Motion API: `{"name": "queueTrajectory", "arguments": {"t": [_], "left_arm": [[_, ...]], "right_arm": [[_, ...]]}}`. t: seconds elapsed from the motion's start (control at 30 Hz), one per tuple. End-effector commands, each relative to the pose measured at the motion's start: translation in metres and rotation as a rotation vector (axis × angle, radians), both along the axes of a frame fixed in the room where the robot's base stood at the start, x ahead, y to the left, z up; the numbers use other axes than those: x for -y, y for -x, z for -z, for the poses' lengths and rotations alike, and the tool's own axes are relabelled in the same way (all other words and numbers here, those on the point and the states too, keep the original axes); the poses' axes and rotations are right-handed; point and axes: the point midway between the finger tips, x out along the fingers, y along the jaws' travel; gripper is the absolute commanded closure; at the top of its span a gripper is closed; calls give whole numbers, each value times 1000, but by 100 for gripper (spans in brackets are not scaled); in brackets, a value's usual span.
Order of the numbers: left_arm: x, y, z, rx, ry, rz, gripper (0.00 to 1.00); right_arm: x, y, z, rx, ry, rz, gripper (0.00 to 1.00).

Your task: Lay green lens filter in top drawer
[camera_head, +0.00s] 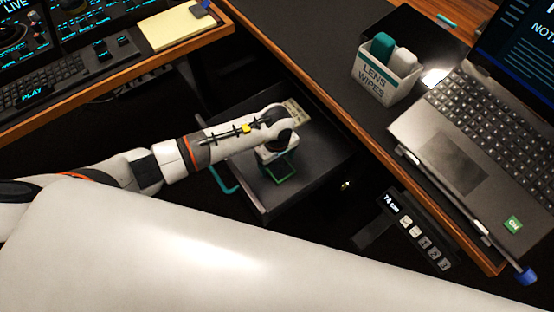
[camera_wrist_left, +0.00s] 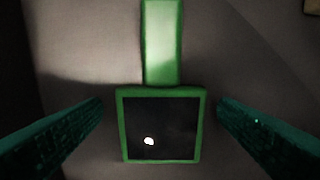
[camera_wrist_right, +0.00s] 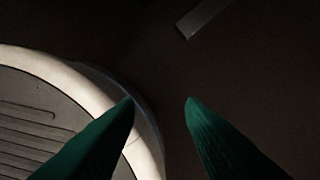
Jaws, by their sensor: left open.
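The green lens filter (camera_wrist_left: 161,128) has a square green frame around a dark pane, with a green handle strip. In the left wrist view it lies against a grey surface that looks like the drawer floor. My left gripper (camera_wrist_left: 160,103) is open, one finger on each side of the filter with gaps. In the head view my left gripper (camera_head: 281,168) is low over the open drawer (camera_head: 318,160), and my arm hides part of it. My right gripper (camera_wrist_right: 161,101) is open and empty in the right wrist view, outside the head view.
A desk with a laptop (camera_head: 455,150) and a lens wipes box (camera_head: 387,78) stands to the right of the drawer. A height control panel (camera_head: 415,230) hangs at its edge. A desk with a keyboard (camera_head: 65,80) and a notepad (camera_head: 180,27) is at upper left.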

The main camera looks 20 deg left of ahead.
Motion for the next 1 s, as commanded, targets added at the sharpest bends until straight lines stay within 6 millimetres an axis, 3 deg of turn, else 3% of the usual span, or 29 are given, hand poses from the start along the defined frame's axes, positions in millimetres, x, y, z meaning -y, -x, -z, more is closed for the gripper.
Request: {"name": "queueTrajectory", "arguments": {"t": [0.3, 0.5, 0.7, 1.0], "left_arm": [[0, -3, -74, 8, 1, 2, 17], [0, -1, -105, 4, 1, 2, 17], [0, -1, -116, 3, 0, 0, 17], [0, -1, -117, 2, 0, 0, 17]], "right_arm": [[3, 27, 22, -23, 2, -4, 64], [5, 36, 30, -29, 3, -6, 64], [6, 39, 33, -30, 3, -7, 64], [6, 40, 33, -31, 4, -7, 64]]}}
